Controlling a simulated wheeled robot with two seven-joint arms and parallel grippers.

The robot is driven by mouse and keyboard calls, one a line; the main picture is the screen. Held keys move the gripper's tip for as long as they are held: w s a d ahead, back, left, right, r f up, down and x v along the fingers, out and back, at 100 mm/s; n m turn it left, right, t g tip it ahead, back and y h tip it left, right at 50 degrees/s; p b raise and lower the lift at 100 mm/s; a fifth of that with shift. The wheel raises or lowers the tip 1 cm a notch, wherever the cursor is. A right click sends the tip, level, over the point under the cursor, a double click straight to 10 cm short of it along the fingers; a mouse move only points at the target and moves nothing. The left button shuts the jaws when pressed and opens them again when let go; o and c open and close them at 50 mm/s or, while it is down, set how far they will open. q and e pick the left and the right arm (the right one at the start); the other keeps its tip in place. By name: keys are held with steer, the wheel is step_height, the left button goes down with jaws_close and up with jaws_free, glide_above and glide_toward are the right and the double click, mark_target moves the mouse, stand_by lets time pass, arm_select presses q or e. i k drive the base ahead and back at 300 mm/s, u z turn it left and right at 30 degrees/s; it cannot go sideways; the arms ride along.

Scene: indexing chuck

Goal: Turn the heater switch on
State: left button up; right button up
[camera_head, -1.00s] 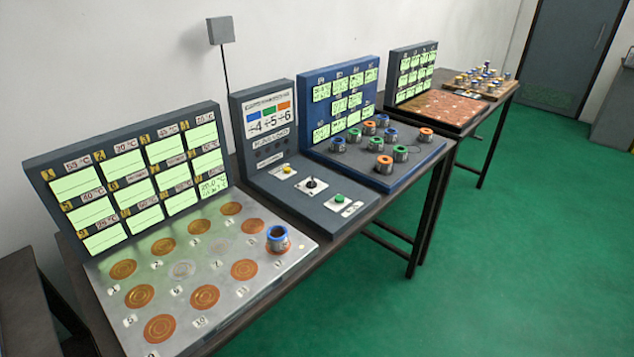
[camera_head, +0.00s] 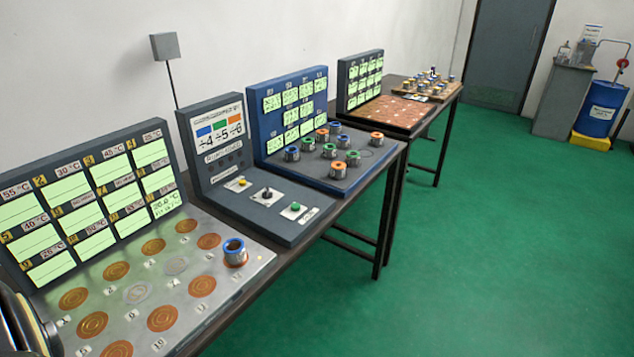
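A grey control console (camera_head: 258,215) stands on the bench in the middle left of the head view. Its sloped base carries a yellow button (camera_head: 241,183), a black toggle switch (camera_head: 267,194) and a green button (camera_head: 295,207), each on a white plate. The labels there are too small to read, so I cannot tell which control is the heater switch or its setting. Neither of my grippers shows. A dark rounded part with a pale rim sits at the lower left edge and may be part of my arm.
A metal hot plate (camera_head: 215,285) with copper discs and one blue-rimmed can (camera_head: 235,252) is in front. Its display panel (camera_head: 85,205) stands behind. A blue console (camera_head: 335,175) with several cans and a copper-topped board (camera_head: 395,115) lie beyond. The green floor to the right is clear.

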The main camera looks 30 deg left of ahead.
mark_target(267, 194)
steer(key=z, duration=0.05)
steer(key=i, duration=0.9)
steer(key=u, duration=1.9)
